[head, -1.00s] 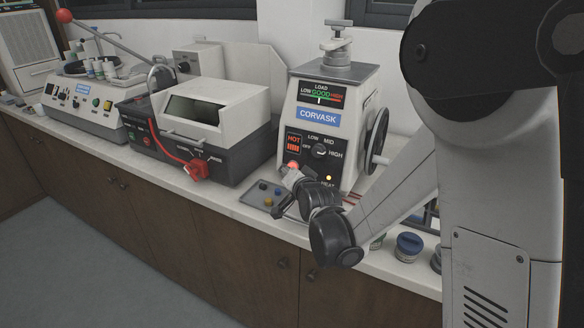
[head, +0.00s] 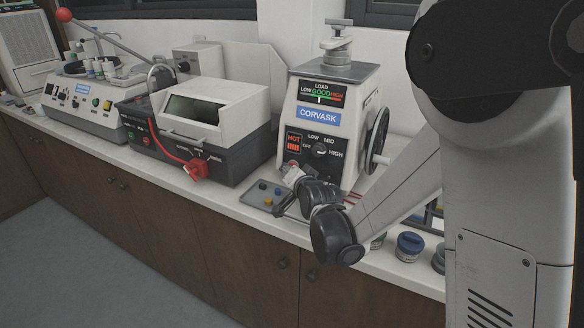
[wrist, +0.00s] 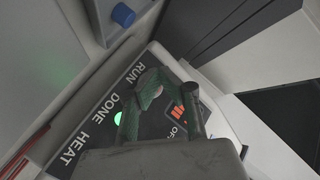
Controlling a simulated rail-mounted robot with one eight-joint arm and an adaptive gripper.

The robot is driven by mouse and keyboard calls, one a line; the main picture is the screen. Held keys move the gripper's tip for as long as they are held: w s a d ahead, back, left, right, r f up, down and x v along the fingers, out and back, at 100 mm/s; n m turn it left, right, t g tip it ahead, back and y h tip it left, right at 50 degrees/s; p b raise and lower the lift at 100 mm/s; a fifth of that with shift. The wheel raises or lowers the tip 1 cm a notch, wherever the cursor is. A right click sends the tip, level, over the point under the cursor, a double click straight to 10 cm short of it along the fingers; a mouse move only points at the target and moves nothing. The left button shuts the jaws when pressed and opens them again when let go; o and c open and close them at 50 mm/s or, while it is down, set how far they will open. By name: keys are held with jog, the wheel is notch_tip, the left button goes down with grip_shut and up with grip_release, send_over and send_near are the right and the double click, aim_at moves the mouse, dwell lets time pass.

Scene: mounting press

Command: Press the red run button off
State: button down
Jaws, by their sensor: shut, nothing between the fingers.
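The mounting press (head: 285,112) labelled CORVASK stands on the counter with its dark control panel facing me. My gripper (head: 289,172) is at the lower left of that panel, where the run button sits, and mostly hides it in the head view. In the wrist view my gripper (wrist: 152,84) is shut and empty, in front of the panel next to the RUN label (wrist: 133,73). A dull grey round spot shows between the fingers; I cannot tell if it is the button. No red button glow shows. The green DONE light (wrist: 118,118) is lit.
A grey tray (head: 253,200) with small coloured pieces lies just left of my gripper. The press has a dial (head: 320,150) and a side handwheel (head: 377,141). A white-lidded machine (head: 215,100) stands to the left; a blue-lidded jar (head: 409,244) is at the right.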

jog(key=shift+s+a, duration=0.1)
jog(key=shift+s, duration=0.1)
jog(key=shift+s+a+r, duration=0.2)
jog(key=shift+s+a, duration=0.3)
jog(key=shift+s, duration=0.35)
jog(key=shift+s+a+r, duration=0.15)
jog(key=shift+s+a, duration=0.35)
jog(key=shift+s, duration=0.35)
jog(key=shift+s+a+r, duration=0.2)
jog(key=shift+s+a, duration=0.3)
jog(key=shift+s, duration=0.35)
jog(key=s+d+r+n+g+h, duration=0.2)
jog(key=s+d+r+g, duration=0.1)
jog(key=s+d, duration=0.65)
jog(key=s+d+r+n+g+h, duration=0.2)
jog(key=s+d+r, duration=0.2)
jog(key=s+d, duration=0.55)
jog(key=s+d+f+n+g, duration=0.1)
jog(key=s+d+f+g, duration=0.1)
jog(key=s, duration=1)
jog(key=shift+s+d+n, duration=0.15)
jog(key=shift+d+n, duration=0.15)
